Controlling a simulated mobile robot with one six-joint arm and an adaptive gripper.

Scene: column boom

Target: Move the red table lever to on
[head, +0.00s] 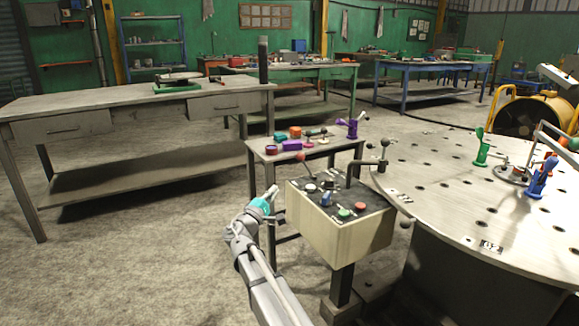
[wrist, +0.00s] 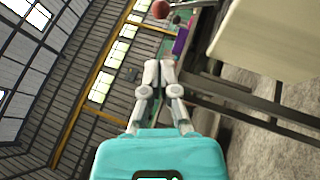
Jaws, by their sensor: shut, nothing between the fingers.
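The red lever's ball knob (head: 300,158) stands at the back left of the control box (head: 335,234), on a thin rod that seems to rise from the box top. In the wrist view the red knob (wrist: 160,9) is at the top edge, beyond my fingertips and apart from them, with part of its rod beside it. My gripper (head: 272,191) is left of the box at about the height of its top. In the wrist view its two fingers (wrist: 160,68) are together and empty. The on and off marks are too small to read.
A black-knobbed lever (head: 384,143) stands at the box's back right, beside the large round perforated table (head: 440,180). A small table (head: 262,157) with coloured blocks is behind the box. A grey workbench (head: 60,103) is at left. The floor left of my arm is clear.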

